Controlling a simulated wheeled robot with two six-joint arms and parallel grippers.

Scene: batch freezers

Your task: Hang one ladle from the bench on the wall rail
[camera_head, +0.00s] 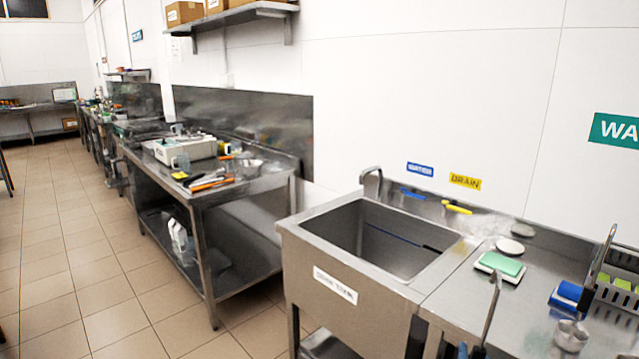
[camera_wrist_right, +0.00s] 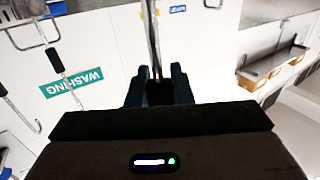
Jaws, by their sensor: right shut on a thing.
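My right gripper (camera_head: 471,350) is at the bottom edge of the head view, shut on an upright ladle (camera_head: 490,312). The ladle's thin shaft and its hooked top rise above the fingers. In the right wrist view, the ladle's shiny shaft (camera_wrist_right: 153,38) runs out from between the dark fingers (camera_wrist_right: 159,88); its bowl cannot be made out. A second hooked utensil, likely a ladle (camera_head: 599,257), stands at the right by the grey rack. Black-handled utensils (camera_wrist_right: 55,62) show at the left of the wrist view. I cannot make out the wall rail. My left gripper is not in view.
A steel sink (camera_head: 345,285) with a tap (camera_head: 371,180) lies left of the bench (camera_head: 450,300). The bench holds a green sponge (camera_head: 502,264), a blue item (camera_head: 568,295), a metal cup (camera_head: 571,335) and a grey rack (camera_head: 615,292). The wall above is mostly bare.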

